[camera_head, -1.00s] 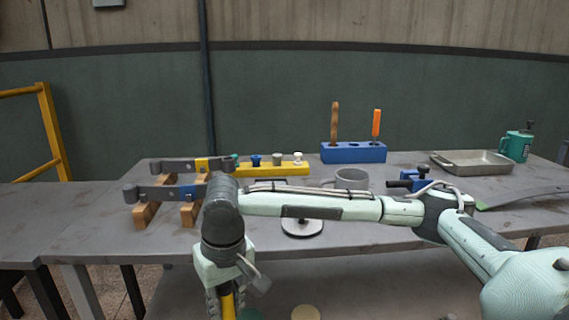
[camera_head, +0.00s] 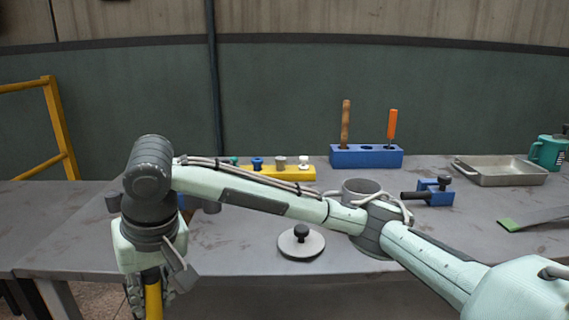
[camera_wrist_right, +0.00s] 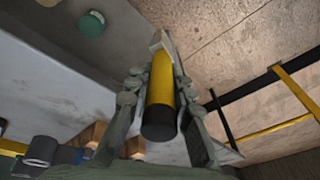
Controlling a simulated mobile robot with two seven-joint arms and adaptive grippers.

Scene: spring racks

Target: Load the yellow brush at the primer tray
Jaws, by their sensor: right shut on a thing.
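My right gripper (camera_head: 150,292) hangs low at the bottom left of the head view, in front of the table's near side. It is shut on the yellow brush (camera_head: 153,300), of which a yellow part shows between the fingers. In the right wrist view the gripper (camera_wrist_right: 160,85) holds the brush's yellow handle (camera_wrist_right: 162,75), with a dark end towards the camera and a pale part at the far end. A shallow grey metal tray (camera_head: 502,178), perhaps the primer tray, lies at the table's back right, far from the gripper. My left gripper is out of view.
A blue block (camera_head: 367,157) holds a brown and an orange handle. Nearby are a yellow block with knobs (camera_head: 285,173), a grey mug (camera_head: 360,187), a blue clamp-like thing (camera_head: 434,193), a knobbed disc (camera_head: 301,243) and a teal can (camera_head: 547,152). My arm crosses above the table.

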